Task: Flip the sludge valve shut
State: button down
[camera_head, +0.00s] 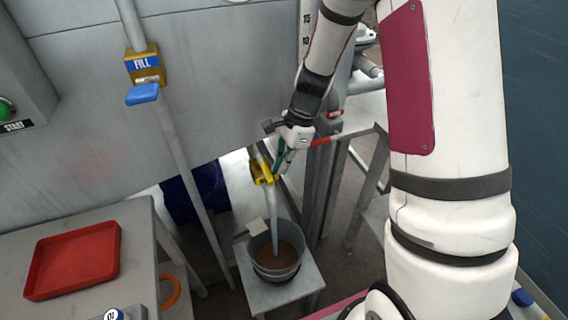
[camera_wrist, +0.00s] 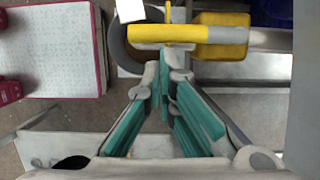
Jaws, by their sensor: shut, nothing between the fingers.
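The yellow sludge valve (camera_head: 262,172) sits on a pipe low on the machine, above a grey bucket (camera_head: 252,262) holding brown sludge. A thin grey-blue column (camera_head: 274,232) runs from below the valve into the bucket; I cannot tell whether it is pipe or flow. My gripper (camera_head: 278,170) points down right beside the valve. In the wrist view, the yellow valve handle (camera_wrist: 165,34) lies crosswise just beyond the fingertips, with a yellow valve body (camera_wrist: 220,68) behind it. My gripper's green-padded fingers (camera_wrist: 172,62) are shut and empty; whether they touch the handle is unclear.
A blue FILL valve (camera_head: 142,93) is on another pipe at upper left. A red tray (camera_head: 75,258) lies on a grey table at left. The bucket stands on a small grey stand (camera_head: 305,284). A post (camera_head: 321,195) stands close right of the valve.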

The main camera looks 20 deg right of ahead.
aim_at(271, 176)
jog(key=shift+s+a, duration=0.1)
jog(key=shift+a+m, duration=0.15)
jog(key=shift+m, duration=0.25)
jog(key=shift+s+a+m+p, duration=0.15)
jog(key=shift+a+m+p, duration=0.15)
jog(key=shift+p, duration=0.1)
jog(key=shift+s+a+m+t+p, duration=0.25)
jog(key=shift+a+m+p, duration=0.2)
jog(key=shift+m, duration=0.25)
jog(key=shift+s+a+m+t+p, duration=0.1)
jog(key=shift+a+m+t+p, duration=0.25)
jog(key=shift+a+m, duration=0.25)
jog(key=a+m, duration=0.1)
jog(key=m+p, duration=0.1)
jog(key=shift+a+r+m+t+h, duration=0.1)
jog(key=shift+a+m+t+h, duration=0.2)
jog(key=shift+a+m+t, duration=0.1)
jog(key=w+a+m+t+h+p, duration=0.1)
jog(key=w+a+m+h+p, duration=0.1)
jog(key=w+a+m+p, duration=0.2)
jog(key=shift+w+a+m+p, duration=0.25)
jog(key=shift+a+m+p, duration=1.1)
jog(key=shift+m, duration=0.95)
jog(key=shift+w+d, duration=0.1)
